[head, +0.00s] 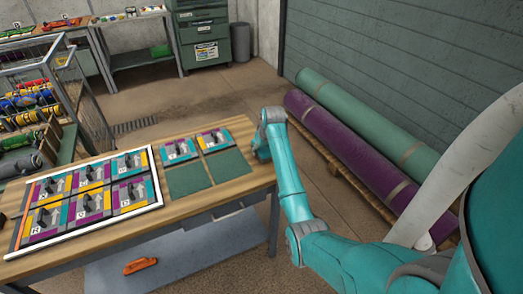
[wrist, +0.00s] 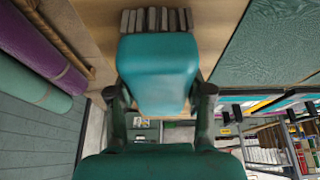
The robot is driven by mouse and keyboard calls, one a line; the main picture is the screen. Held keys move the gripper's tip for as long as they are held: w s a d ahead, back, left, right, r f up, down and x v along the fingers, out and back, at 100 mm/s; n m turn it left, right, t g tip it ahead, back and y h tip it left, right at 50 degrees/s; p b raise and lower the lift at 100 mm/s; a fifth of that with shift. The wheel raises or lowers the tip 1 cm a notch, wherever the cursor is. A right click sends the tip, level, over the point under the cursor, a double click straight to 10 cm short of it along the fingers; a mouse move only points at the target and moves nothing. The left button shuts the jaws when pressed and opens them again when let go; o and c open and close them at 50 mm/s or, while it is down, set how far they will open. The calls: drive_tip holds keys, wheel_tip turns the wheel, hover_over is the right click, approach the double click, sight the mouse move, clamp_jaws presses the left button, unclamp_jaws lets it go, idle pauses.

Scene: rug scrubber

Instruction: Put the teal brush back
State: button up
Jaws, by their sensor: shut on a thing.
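The teal brush (wrist: 158,70) shows in the middle of the wrist view, with a row of grey bristles (wrist: 156,20) at its far end. My gripper (wrist: 160,98) is shut on it, one dark finger on each side. In the head view my gripper (head: 261,150) is at the right end of the wooden table, just right of a dark green pad (head: 228,165). The brush cannot be made out there. The bristles appear close to the wooden tabletop in the wrist view, but I cannot tell whether they touch.
Another green pad (head: 188,179), two patterned squares and a white-framed board (head: 88,238) with several patterned squares lie on the table (head: 240,190). An orange object (head: 140,265) lies on the lower shelf. Purple (head: 340,135) and green (head: 375,125) rolls lie to the right.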

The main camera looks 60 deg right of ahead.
drive_tip(key=shift+f, duration=0.25)
drive_tip(key=o, duration=1.3)
drive_tip(key=shift+f, duration=0.15)
drive_tip(key=v, duration=1.2)
drive_tip(key=shift+r, duration=0.2)
